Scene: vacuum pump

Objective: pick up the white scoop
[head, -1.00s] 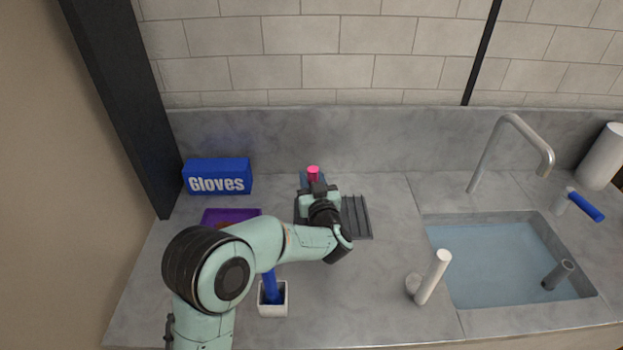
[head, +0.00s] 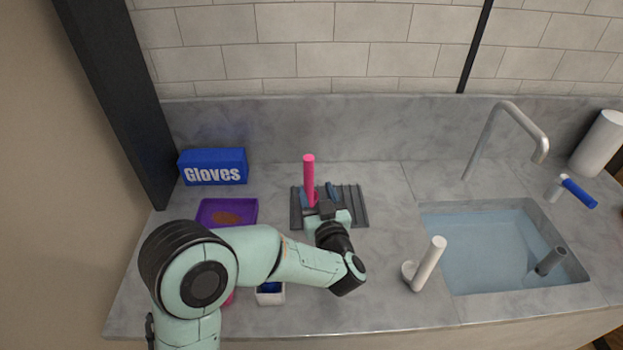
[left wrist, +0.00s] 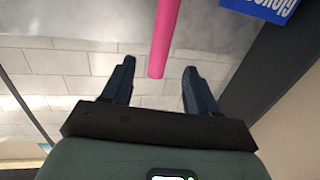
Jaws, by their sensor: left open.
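The white scoop (head: 428,265) stands on the counter left of the sink, its white handle tilted up to the right from a small cup. My left gripper (head: 320,193) is open over the dark ribbed mat, well to the left of the scoop. A pink stick (head: 309,177) rises beside its fingers. In the left wrist view the same pink stick (left wrist: 163,38) shows between the two spread fingers (left wrist: 158,66); whether it lies within the jaws in depth I cannot tell. The white scoop is not in the wrist view. My right gripper is not in view.
The ribbed mat (head: 357,206) lies mid-counter. A purple tray (head: 205,214), a blue gloves box (head: 213,167) and a white holder (head: 270,299) are left. The sink (head: 490,250), faucet (head: 485,140) and a blue-handled scoop (head: 579,193) are right. Counter between mat and white scoop is clear.

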